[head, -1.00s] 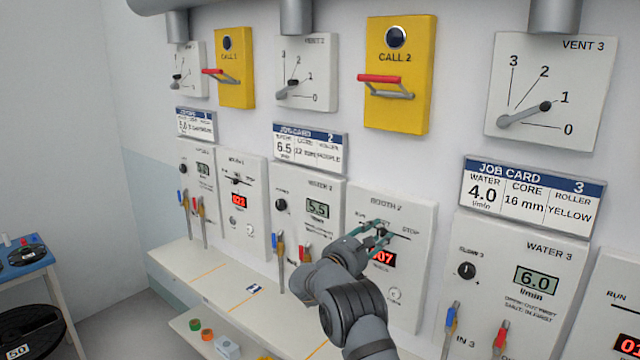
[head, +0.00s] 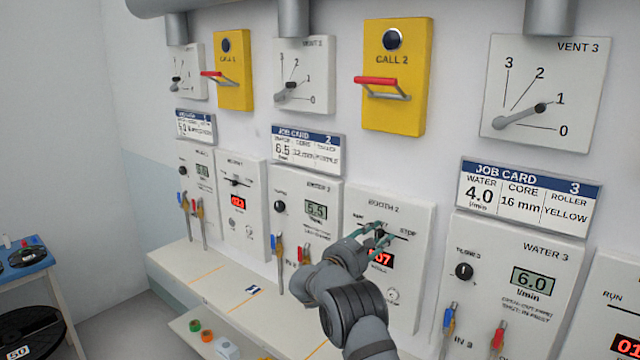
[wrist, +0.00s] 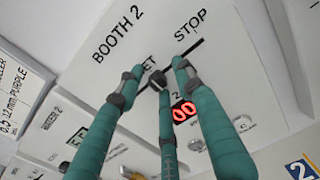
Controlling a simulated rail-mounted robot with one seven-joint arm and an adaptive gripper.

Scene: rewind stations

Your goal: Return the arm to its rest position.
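My gripper (head: 377,237) is at the white Booth 2 panel (head: 412,215), at the right end of my raised, bent arm. In the wrist view its teal fingers (wrist: 157,75) are spread apart around the middle of the panel's RUN–SET–STOP selector line. The selector knob (wrist: 156,80) appears as a dark shape between the fingertips, partly hidden. Gaps show between the outer fingertips and the knob; whether any finger touches it I cannot tell. I see nothing held clear of the panel. The arm is stretched out to the panel.
The Water 3 panel (head: 512,270) stands to the right, with Job Card 3 (head: 530,197) above it. The yellow Call 2 box (head: 398,75) with its red lever hangs above. A ledge (head: 215,278) runs below the panels. A blue table (head: 25,262) is at far left.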

